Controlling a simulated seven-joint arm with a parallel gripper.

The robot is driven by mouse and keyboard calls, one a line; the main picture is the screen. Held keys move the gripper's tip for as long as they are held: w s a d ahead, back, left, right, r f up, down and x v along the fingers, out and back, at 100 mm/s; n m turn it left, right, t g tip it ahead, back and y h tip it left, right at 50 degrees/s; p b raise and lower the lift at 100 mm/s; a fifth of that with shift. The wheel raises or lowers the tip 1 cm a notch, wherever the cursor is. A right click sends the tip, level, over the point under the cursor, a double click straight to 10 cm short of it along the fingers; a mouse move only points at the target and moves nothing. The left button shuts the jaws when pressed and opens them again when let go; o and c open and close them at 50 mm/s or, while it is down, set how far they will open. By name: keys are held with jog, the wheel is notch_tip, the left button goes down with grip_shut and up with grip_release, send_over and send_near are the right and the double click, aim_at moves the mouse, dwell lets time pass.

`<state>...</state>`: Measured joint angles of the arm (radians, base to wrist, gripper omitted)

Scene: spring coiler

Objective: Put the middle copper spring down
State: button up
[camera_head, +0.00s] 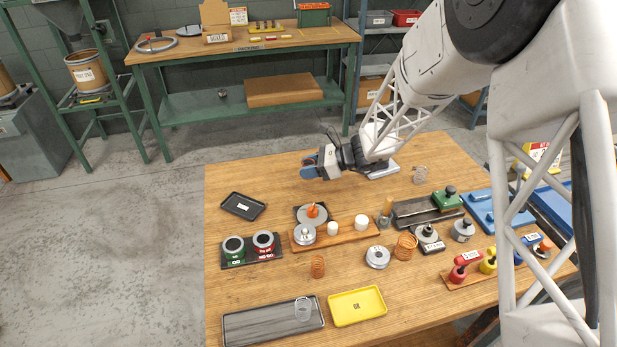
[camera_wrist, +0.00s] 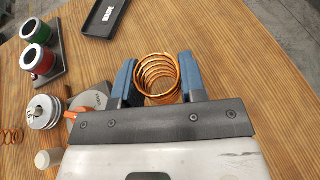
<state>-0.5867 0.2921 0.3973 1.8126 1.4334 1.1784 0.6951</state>
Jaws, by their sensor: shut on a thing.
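My gripper (camera_head: 311,168) is above the far part of the wooden table, its blue fingers pointing left in the head view. In the wrist view, my gripper (camera_wrist: 157,82) is shut on a copper spring (camera_wrist: 158,72), held between the two blue fingers with its coil opening facing the camera. That held spring cannot be made out in the head view. Two other copper springs stand on the table: a narrow one (camera_head: 318,266) near the front and a wider one (camera_head: 405,247) to its right. One copper spring (camera_wrist: 10,136) shows at the wrist view's left edge.
A small black tray (camera_head: 243,206) lies at the left, behind green and red pots (camera_head: 250,247). A yellow tray (camera_head: 358,306) and a long grey tray (camera_head: 260,325) lie at the front. A silvery spring (camera_head: 420,175) stands right of my gripper. Bare wood lies left of my gripper.

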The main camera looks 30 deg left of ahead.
aim_at(309, 186)
jog(key=shift+f, duration=1.85)
jog(key=shift+f, duration=0.15)
jog(key=o, duration=0.9)
jog(key=shift+w+d+r, duration=0.1)
jog(key=shift+d+r, duration=0.05)
jog(key=shift+r, duration=0.05)
jog(key=v, duration=1.1)
jog(key=shift+w+d+r, duration=0.1)
jog(key=shift+d+r, duration=0.1)
jog(key=shift+d, duration=0.05)
